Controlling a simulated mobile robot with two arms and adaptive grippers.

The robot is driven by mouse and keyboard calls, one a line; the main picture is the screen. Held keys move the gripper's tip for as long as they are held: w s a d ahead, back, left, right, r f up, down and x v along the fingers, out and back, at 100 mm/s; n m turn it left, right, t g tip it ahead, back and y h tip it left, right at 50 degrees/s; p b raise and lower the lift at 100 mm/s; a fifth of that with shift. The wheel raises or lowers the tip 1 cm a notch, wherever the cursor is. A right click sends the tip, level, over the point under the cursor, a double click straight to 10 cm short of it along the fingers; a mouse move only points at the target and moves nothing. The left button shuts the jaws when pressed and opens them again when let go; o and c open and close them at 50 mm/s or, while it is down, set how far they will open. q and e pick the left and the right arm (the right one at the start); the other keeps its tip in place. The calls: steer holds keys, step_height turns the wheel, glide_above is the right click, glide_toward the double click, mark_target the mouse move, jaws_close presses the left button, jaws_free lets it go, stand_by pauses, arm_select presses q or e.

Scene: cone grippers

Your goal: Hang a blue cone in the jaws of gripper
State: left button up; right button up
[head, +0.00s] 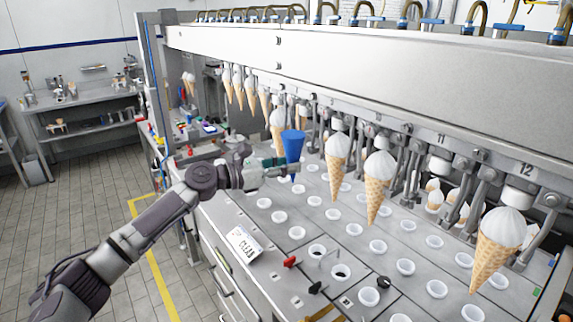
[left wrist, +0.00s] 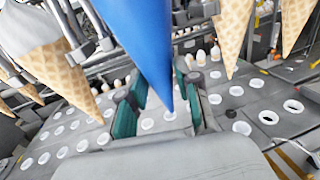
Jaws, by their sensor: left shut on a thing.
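The blue cone (head: 294,147) is upright, tip down, in front of the machine's hanging row. My left gripper (head: 286,166) is shut on its lower part. In the left wrist view the blue cone (left wrist: 143,42) fills the top middle, its tip between the green-padded fingers of my left gripper (left wrist: 158,104); its rim is cut off. The machine's grippers (head: 318,130) hang in a row, several with white-topped waffle cones. Jaws (head: 410,165) between two hanging cones at the right look empty. I cannot tell whether the blue cone touches any jaws. My right gripper is not in view.
Waffle cones (head: 337,165) hang close right of the blue cone, and another (head: 277,125) hangs close behind it. The grey plate (head: 330,235) below has rows of white-rimmed holes. Red and black knobs (head: 290,262) stand at its front.

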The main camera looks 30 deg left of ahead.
arm_select(q)
steer(key=shift+w+r, duration=0.1)
steer(key=shift+p+x, duration=0.8)
steer(key=shift+x, duration=0.1)
steer(key=shift+w+d+p, duration=0.25)
steer(key=shift+w+p, duration=0.15)
steer(key=shift+w, duration=0.55)
steer(key=shift+p, duration=0.35)
steer(key=shift+f, duration=0.65)
stand_by(0.7)
